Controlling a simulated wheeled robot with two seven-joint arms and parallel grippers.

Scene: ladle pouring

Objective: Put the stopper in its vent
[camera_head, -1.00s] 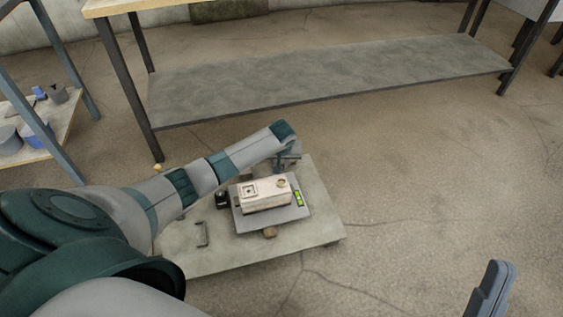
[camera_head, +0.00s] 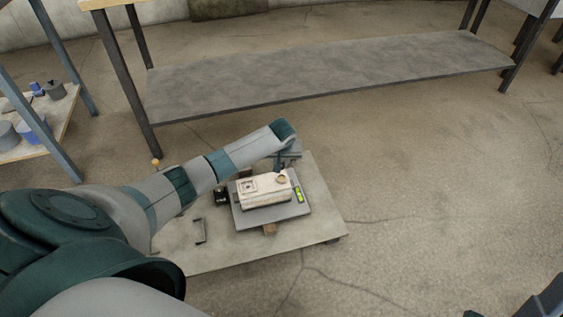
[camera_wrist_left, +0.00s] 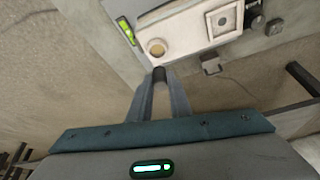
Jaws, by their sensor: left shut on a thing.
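A cream mould block (camera_head: 263,189) sits on a grey plate (camera_head: 243,221) on the low platform. It has a round opening (camera_head: 281,180) near its right end and a square recess at the other. In the left wrist view the round vent (camera_wrist_left: 157,47) lies just beyond my left gripper (camera_wrist_left: 160,75). That gripper is shut on a small dark piece, likely the stopper (camera_wrist_left: 159,73), close to the block's edge and apart from the vent as pictured. In the head view my left gripper (camera_head: 283,163) is behind the block, small and partly hidden. My right gripper (camera_head: 535,306) is cut off at the lower right.
A yellow-green level (camera_head: 298,194) lies on the plate's right side. A dark bracket (camera_head: 200,230) and a small black item (camera_head: 221,196) are left of the plate. A table with a low shelf (camera_head: 330,80) stands behind. The platform's (camera_head: 325,225) right side is clear.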

